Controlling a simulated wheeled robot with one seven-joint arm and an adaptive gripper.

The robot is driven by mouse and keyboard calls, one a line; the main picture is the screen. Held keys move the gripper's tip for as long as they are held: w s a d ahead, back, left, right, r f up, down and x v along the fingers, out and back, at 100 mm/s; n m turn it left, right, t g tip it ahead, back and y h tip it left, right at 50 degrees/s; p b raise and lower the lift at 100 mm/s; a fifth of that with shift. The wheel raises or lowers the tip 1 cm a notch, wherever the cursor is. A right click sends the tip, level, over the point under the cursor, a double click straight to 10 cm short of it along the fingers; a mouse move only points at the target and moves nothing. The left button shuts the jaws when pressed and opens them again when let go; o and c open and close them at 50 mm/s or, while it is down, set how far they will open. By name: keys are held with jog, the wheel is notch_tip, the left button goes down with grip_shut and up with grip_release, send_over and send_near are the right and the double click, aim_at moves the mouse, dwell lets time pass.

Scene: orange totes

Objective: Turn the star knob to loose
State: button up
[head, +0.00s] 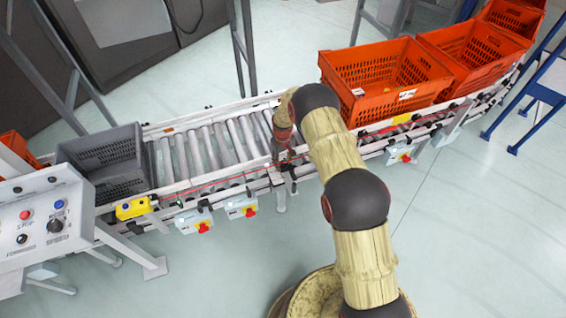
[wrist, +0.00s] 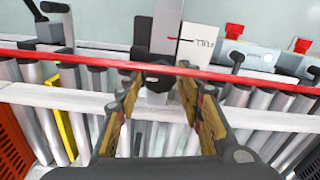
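My gripper (wrist: 158,88) is open, with its two yellow-lined fingers apart on either side of a small dark knob-like part (wrist: 157,82). I take this part to be the star knob; its lobes are not clear. It sits below the red line at the conveyor rail, on or beside a dark grey upright bracket. I cannot tell whether a finger touches it. A white plate marked FULL (wrist: 197,42) stands just beyond. In the head view my gripper (head: 286,152) points down at the near rail by a dark bracket (head: 288,172); the knob is too small to make out there.
A roller conveyor (head: 215,150) runs under my arm. A grey crate (head: 103,153) stands on it at left, and orange totes (head: 385,75) at right. Boxes with red knobs (head: 241,207) hang along the near rail. A control panel (head: 40,220) is at lower left.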

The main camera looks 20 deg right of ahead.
aim_at(283, 164)
jog(key=shift+o, duration=1.2)
notch_tip(283, 164, up, 12)
jog(key=s+f+m+g, duration=0.1)
jog(key=s+f, duration=0.1)
jog(key=s, duration=0.4)
jog(key=s+r+m+t, duration=0.1)
jog(key=s+r+t, duration=0.2)
jog(key=s+r, duration=1.4)
jog(key=s+r+m+t, duration=0.1)
jog(key=s+r+t, duration=0.2)
jog(key=s+r, duration=1.5)
notch_tip(283, 164, up, 8)
jog(key=shift+a+f+t, duration=0.15)
jog(key=shift+t, duration=0.15)
